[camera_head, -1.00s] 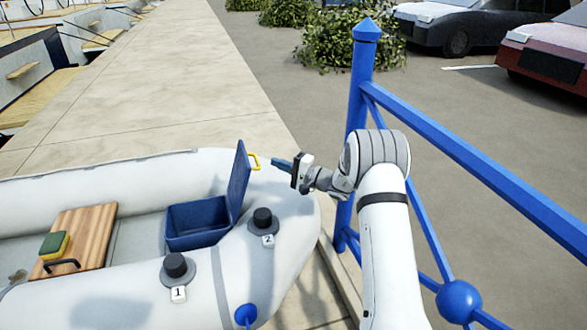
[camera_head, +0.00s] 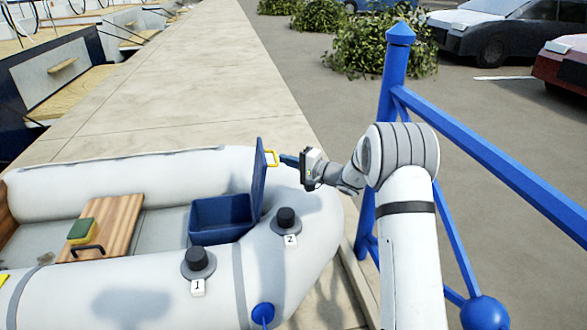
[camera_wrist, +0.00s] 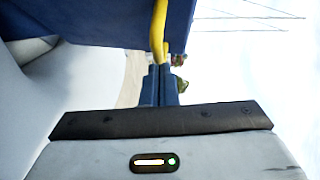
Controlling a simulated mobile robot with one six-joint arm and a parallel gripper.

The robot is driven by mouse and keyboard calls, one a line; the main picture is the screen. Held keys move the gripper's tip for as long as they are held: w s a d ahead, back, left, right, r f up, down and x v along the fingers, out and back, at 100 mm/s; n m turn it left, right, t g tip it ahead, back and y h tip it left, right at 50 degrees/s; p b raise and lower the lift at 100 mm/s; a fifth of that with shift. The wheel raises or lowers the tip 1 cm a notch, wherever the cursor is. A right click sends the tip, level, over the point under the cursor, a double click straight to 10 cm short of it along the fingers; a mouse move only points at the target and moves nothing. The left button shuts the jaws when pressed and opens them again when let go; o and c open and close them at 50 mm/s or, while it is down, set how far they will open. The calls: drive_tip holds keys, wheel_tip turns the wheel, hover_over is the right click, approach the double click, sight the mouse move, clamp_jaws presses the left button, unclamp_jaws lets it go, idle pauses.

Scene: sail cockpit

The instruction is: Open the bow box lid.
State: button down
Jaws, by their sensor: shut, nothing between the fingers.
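The blue bow box (camera_head: 222,218) sits inside the bow of the grey inflatable boat. Its blue lid (camera_head: 259,180) stands raised, roughly upright, at the box's right side. A yellow handle (camera_head: 272,158) sticks out from the lid's outer face near its top. My gripper (camera_head: 287,160) is just right of the handle, its blue fingers pointing left towards it. In the wrist view the fingers (camera_wrist: 160,85) are together, with the yellow handle (camera_wrist: 159,30) just beyond their tips and the lid (camera_wrist: 100,18) at upper left. Whether the fingertips touch the handle I cannot tell.
Two black-capped valves (camera_head: 287,218) (camera_head: 198,262) stand on the boat's tube (camera_head: 305,250). A wooden board (camera_head: 105,225) with a green-yellow sponge (camera_head: 82,231) lies left of the box. A blue railing (camera_head: 395,80) stands close behind my arm. The dock (camera_head: 190,90) beyond is clear.

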drive_tip(key=shift+s+a+r+h, duration=0.15)
drive_tip(key=shift+a+r+h, duration=0.2)
drive_tip(key=shift+a, duration=0.25)
